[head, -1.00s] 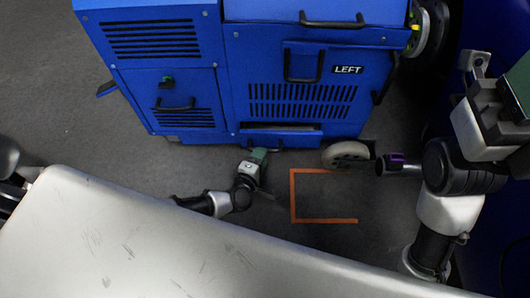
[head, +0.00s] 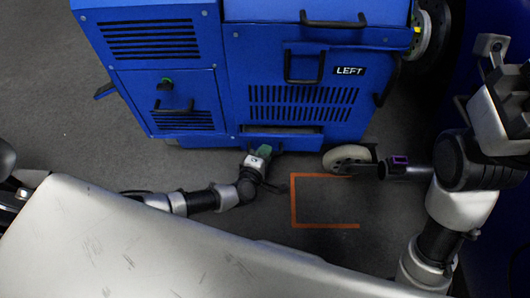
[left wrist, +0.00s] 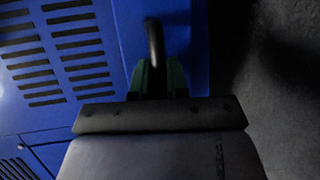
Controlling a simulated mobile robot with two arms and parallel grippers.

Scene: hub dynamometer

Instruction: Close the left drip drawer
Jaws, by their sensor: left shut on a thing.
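The blue machine marked LEFT has a low drip drawer (head: 295,142) at its bottom edge, just left of the caster. The drawer stands under a dark slot; how far it is out cannot be told. My left gripper (head: 263,151) is at the left part of the drawer front, shut on its dark handle. In the left wrist view the green fingers (left wrist: 158,78) close around the black handle (left wrist: 154,42), with the blue panel behind. The fingers hide part of the handle.
A caster wheel (head: 347,157) stands right of the drawer. An orange corner marking (head: 294,202) lies on the grey floor in front of it. A dark cylinder with a purple patch (head: 405,170) is beside the caster. The floor left of the machine is clear.

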